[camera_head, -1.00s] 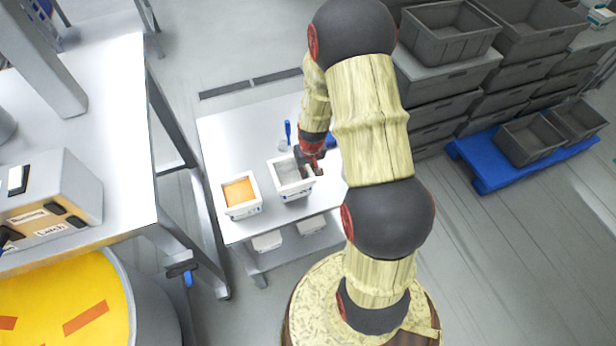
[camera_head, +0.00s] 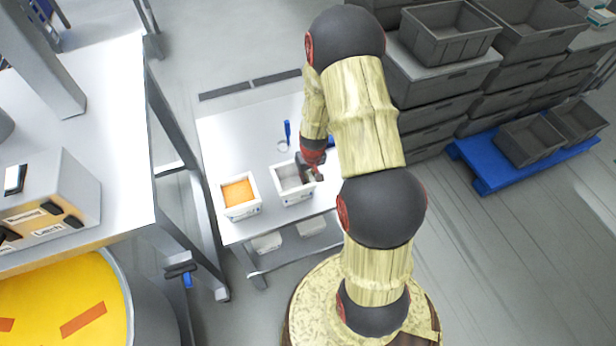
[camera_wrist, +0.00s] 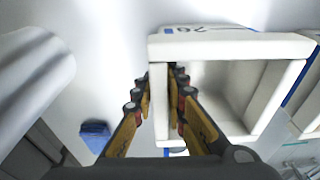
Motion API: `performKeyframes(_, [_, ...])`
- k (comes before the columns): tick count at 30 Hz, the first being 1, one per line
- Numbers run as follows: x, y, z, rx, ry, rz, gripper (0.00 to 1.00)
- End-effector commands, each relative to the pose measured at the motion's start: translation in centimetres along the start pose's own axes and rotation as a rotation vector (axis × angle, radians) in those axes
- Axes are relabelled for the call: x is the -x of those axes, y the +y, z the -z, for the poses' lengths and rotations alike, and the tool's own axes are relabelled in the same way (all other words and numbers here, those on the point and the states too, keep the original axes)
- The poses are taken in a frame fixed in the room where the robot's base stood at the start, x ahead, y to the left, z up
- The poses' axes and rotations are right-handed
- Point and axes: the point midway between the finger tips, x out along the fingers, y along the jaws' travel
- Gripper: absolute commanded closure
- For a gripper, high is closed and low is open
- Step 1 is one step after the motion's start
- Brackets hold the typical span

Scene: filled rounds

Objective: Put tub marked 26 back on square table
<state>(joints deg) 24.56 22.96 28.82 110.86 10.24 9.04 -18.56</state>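The white tub marked 26 (camera_head: 296,198) is at the front of the white square table (camera_head: 235,140), right of a tub with orange filling. It looks upright; I cannot tell whether it fully rests on the tabletop. In the wrist view the tub (camera_wrist: 285,90) shows a pale grey inside and a partly visible number on its label. My gripper (camera_wrist: 160,85) straddles one side wall, one finger outside and one inside, apparently closed on it. In the head view my gripper (camera_head: 310,172) is at the tub's right side, partly hidden by my arm.
The white tub with orange filling (camera_head: 240,208) stands close on the left. A blue-handled tool (camera_head: 287,130) lies behind the tubs. White containers (camera_head: 267,243) sit on the lower shelf. A larger bench (camera_head: 115,120) is at left. Grey crates (camera_head: 450,35) stand at right.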

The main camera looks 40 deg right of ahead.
Motion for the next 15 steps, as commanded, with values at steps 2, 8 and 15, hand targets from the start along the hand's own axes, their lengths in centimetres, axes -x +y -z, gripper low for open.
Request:
performKeyframes(2, [0.03, 0.00, 0.01, 0.000, 0.000, 0.000, 0.80])
performKeyframes(8, [0.03, 0.00, 0.00, 0.000, 0.000, 0.000, 0.73])
performKeyframes(15, [0.11, 0.00, 0.02, 0.000, 0.000, 0.000, 0.73])
